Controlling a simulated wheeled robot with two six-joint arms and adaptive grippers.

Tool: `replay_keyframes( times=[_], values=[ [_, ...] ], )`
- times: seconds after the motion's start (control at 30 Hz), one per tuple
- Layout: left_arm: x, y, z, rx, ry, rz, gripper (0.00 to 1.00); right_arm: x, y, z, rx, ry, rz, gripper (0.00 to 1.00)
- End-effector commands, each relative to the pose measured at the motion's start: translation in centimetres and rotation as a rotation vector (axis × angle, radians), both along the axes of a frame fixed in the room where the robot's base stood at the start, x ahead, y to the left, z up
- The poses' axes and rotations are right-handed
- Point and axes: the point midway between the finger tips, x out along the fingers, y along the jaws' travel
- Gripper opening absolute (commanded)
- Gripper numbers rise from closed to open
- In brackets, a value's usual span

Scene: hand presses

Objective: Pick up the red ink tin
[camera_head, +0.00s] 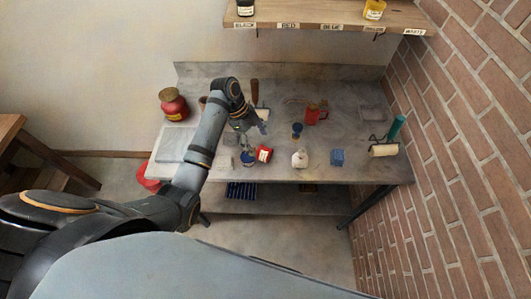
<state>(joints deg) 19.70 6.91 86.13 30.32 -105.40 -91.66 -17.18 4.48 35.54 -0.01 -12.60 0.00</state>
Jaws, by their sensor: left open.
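The red ink tin (263,153), with a white patch on it, is on the grey bench near its front edge. My left gripper (254,136) is open and empty. It points down at the bench, just behind the red tin in the picture and apart from it as far as I can tell. The fingers are small and partly hidden by my wrist. My right gripper is not in view.
A round dark blue-topped thing (248,158) is close left of the red tin. A white pot (300,158) and a blue block (337,157) stand to the right. A red can (312,114) stands behind. A shelf (330,16) hangs above; a brick wall (465,120) bounds the right.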

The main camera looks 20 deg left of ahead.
Motion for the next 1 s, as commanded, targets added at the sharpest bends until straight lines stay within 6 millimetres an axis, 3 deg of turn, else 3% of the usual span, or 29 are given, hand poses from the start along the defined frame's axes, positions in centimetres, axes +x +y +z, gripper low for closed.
replay_keyframes(
  times=[0.27, 0.43, 0.57, 0.8, 1.0],
  values=[
    [-0.1, -0.6, -1.3, 0.000, 0.001, 0.001, 0.78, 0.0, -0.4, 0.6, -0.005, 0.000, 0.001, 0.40],
    [-0.5, -1.8, -3.7, -0.001, 0.005, 0.000, 0.78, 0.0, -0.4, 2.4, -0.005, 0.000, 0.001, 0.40],
    [-0.4, -2.3, -5.5, 0.000, 0.001, 0.001, 0.78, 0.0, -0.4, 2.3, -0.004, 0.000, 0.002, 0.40],
    [-0.3, -2.4, -6.0, 0.002, -0.001, 0.000, 0.78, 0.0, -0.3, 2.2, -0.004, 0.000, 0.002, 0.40],
    [-0.3, -2.4, -5.9, 0.002, -0.001, 0.000, 0.52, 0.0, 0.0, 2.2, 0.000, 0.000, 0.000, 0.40]
  ],
)
